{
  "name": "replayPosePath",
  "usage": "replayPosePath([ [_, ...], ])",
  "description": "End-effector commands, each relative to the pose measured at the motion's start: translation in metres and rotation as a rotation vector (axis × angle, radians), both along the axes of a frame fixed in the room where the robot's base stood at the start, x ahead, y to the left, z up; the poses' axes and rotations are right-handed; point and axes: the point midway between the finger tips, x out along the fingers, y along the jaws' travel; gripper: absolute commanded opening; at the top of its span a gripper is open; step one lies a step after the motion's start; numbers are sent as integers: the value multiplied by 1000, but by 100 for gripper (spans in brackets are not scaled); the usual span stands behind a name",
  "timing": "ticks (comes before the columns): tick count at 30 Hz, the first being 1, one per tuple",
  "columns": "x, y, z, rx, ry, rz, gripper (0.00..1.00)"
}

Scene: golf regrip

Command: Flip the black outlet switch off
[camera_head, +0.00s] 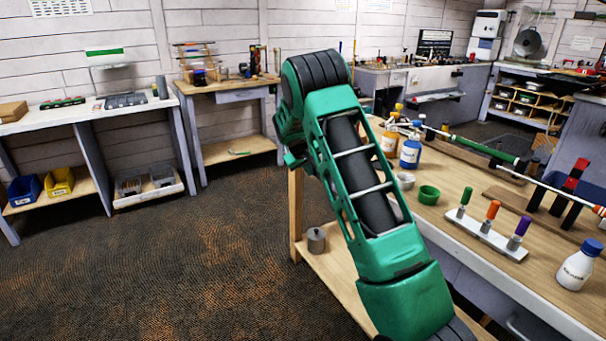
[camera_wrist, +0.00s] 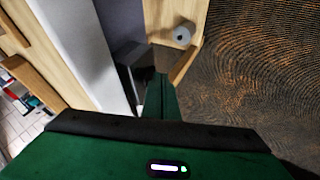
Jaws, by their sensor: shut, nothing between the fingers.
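No black outlet switch can be made out for sure in either view. In the wrist view, a dark box-like shape (camera_wrist: 128,62) sits against the bench side, just left of my gripper. I cannot tell whether it is the outlet, and no switch shows on it. My gripper (camera_wrist: 161,80) is shut and empty, with its dark green fingers together, pointing toward the lower part of the bench. I cannot tell whether the fingertips touch the box. In the head view my green arm covers the bench's left end, and the fingertips are hidden behind it.
Carpeted floor (camera_head: 180,260) to the left is clear.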

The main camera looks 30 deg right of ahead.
Motion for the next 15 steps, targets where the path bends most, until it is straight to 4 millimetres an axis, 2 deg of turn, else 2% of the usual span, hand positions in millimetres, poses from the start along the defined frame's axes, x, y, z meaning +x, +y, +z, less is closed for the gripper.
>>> replayPosePath([
  [15, 0, 0, 15, 1, -1, 1, 0],
])
